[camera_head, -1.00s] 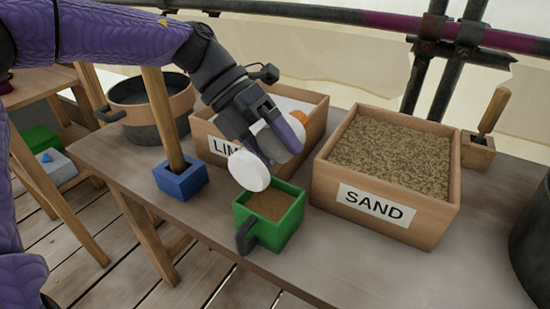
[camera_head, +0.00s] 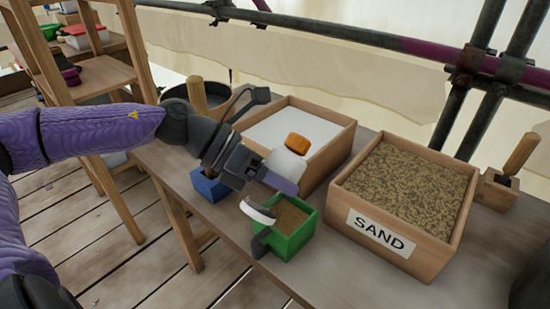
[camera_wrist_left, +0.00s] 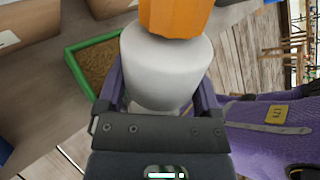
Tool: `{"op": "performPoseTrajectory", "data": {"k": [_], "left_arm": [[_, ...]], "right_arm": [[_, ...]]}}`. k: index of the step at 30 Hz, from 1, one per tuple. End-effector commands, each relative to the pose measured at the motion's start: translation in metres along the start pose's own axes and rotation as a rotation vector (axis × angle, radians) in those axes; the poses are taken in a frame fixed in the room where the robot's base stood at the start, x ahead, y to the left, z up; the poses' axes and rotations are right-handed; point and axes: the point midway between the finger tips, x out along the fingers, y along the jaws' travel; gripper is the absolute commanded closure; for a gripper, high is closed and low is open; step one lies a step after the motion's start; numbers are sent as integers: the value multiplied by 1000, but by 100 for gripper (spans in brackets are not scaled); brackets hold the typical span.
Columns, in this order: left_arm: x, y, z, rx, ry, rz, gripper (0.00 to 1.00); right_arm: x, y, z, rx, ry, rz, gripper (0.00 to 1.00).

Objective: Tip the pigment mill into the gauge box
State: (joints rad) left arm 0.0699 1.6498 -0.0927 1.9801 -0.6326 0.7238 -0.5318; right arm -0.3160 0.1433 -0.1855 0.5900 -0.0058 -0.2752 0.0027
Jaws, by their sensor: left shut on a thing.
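The pigment mill, a white body (camera_head: 285,164) with an orange end (camera_head: 298,143) and a wide white rim (camera_head: 257,210), is held by my left gripper (camera_head: 274,172). It is tilted, orange end up and right, white rim down and left over the near left side of the gauge box. The gauge box (camera_head: 296,245) is green, with a dark handle and brown grainy fill. In the left wrist view the mill's white body (camera_wrist_left: 165,65) sits between my fingers, and the gauge box rim (camera_wrist_left: 92,40) shows behind it. My right gripper is not in view.
A sand crate (camera_head: 345,222) stands right of the gauge box, and a crate of white powder (camera_head: 340,150) behind it. A blue holder (camera_head: 208,188) with a wooden handle stands left. The table front (camera_head: 345,275) is clear.

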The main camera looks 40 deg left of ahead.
Motion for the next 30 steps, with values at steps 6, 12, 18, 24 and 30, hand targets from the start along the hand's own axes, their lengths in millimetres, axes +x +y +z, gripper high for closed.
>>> {"op": "performPoseTrajectory", "data": {"k": [6,12,18,24,30], "left_arm": [[-6,-7,4,69,-76,-2,84],[-8,-9,2,159,-170,0,84],[-13,-13,3,400,-427,3,84],[-19,-19,9,563,-573,4,84],[-23,-22,13,595,-601,4,84]], "right_arm": [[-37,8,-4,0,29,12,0],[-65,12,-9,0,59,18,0],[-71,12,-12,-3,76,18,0],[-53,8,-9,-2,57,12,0],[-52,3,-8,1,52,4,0]]}}
